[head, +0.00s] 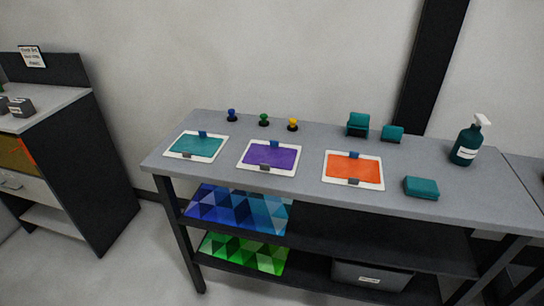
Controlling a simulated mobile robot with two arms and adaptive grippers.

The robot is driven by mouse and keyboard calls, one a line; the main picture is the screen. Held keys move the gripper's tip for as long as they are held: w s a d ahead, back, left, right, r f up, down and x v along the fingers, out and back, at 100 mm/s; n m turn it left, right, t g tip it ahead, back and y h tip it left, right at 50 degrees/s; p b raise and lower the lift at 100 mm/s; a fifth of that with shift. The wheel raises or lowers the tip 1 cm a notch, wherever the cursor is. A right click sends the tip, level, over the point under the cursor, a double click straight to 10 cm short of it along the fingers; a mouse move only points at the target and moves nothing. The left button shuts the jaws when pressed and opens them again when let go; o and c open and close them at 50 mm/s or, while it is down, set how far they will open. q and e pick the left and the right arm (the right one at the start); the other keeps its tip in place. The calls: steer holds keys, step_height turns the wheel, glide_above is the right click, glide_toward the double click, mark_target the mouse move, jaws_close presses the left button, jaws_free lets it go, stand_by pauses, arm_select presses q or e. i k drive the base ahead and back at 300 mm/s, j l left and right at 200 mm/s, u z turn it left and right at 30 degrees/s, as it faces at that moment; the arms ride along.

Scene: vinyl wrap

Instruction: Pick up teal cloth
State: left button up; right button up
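A folded teal cloth (421,187) lies flat on the right part of the grey table top, near its front edge, to the right of the orange panel. Two other teal items stand at the back of the table: a taller one with a dark base (357,124) and a smaller block-like one (392,134). I cannot tell whether these are cloths too. Neither of my grippers shows in the head view.
The grey table (310,187) holds a teal panel (197,145), a purple panel (270,157) and an orange panel (354,170). A spray bottle (467,145) stands right of the cloth. Small blue, green (264,120) and yellow knobs stand behind. Lower shelves hold patterned sheets (238,208) and a bin (372,275).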

mark_target(416, 186)
steer(key=z, duration=1.3)
steer(key=i+l, duration=0.15)
steer(key=l, duration=0.15)
steer(key=i+l+u, duration=0.15)
steer(key=l, duration=0.2)
steer(key=k+j, duration=0.05)
